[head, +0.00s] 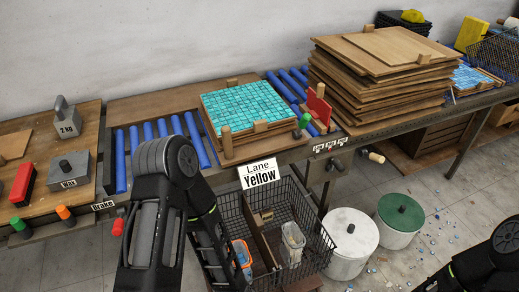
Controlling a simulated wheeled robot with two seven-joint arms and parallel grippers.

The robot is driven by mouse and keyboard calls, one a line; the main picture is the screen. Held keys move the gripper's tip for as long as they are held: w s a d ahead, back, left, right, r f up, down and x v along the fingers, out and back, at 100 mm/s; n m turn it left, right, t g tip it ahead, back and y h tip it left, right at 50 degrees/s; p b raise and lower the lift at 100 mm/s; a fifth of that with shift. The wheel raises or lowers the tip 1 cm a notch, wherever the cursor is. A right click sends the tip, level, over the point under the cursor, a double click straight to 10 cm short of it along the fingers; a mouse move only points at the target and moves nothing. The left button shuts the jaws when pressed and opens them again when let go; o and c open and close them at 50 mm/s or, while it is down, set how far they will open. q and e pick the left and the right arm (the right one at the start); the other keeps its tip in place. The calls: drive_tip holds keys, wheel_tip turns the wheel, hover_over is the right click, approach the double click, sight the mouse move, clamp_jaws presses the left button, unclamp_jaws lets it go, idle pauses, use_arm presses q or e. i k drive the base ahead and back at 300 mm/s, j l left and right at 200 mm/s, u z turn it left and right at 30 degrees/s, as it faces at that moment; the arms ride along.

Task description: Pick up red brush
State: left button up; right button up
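A red block-shaped thing (22,184) with a dark lower side lies at the far left of the wooden bench; it may be the red brush, but I cannot be sure. An upright red piece (319,106) stands beside the rollers, right of the turquoise mosaic sheet; its kind is unclear. My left arm rises in front of the bench's front edge, but its fingertips do not show. My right arm shows only as a dark part at the lower right corner; its gripper is out of view.
A grey weight (67,118) and grey Wax block (70,168) stand near the red block. Coloured knobs line the bench front. Blue rollers (148,132) and a tall board stack (375,75) fill the middle. A wire basket (318,245) and white tubs (348,262) stand below.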

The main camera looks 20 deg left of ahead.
sight(21, 192)
drive_tip(key=u, duration=2.35)
